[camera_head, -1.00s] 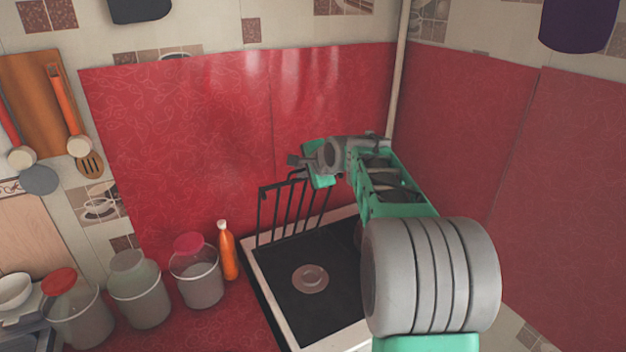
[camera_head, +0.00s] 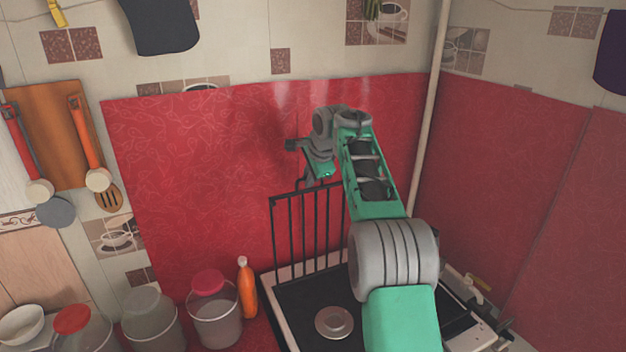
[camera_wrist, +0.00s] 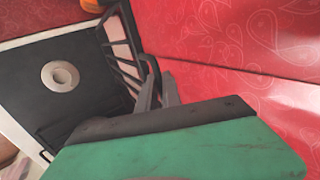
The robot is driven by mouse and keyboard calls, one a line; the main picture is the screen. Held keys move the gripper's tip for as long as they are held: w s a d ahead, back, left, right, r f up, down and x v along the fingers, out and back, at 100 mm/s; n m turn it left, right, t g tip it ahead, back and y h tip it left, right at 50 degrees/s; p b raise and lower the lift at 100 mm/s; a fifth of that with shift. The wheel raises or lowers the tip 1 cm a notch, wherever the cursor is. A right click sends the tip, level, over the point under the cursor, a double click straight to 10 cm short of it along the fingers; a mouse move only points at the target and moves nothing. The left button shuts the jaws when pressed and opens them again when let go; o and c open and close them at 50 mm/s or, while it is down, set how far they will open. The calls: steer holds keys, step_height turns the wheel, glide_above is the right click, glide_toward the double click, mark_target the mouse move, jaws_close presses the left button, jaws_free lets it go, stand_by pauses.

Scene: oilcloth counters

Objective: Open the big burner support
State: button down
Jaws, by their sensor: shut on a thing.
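The big burner support is a black wire rack (camera_head: 308,232) standing nearly upright along the back of the stove, in front of the red wall. In the wrist view its bars (camera_wrist: 122,52) run away from the jaws at the upper middle. My gripper (camera_head: 305,180) is at the rack's top edge, and its fingers (camera_wrist: 157,88) are shut on the rack near a corner. The stove top (camera_head: 300,300) is black with a white rim. Its round burner (camera_head: 334,321) is uncovered and also shows in the wrist view (camera_wrist: 60,76). My arm hides the rack's right end.
An orange bottle (camera_head: 247,290) stands close to the stove's left side, beside several lidded jars (camera_head: 215,312). The red wall panel (camera_head: 200,170) is close behind the rack. A pale pipe (camera_head: 432,110) runs down the corner.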

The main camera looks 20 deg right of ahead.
steer(key=shift+f, duration=0.25)
steer(key=c, duration=1.8)
jaws_free()
steer(key=v, duration=0.8)
steer(key=shift+w+r, duration=0.15)
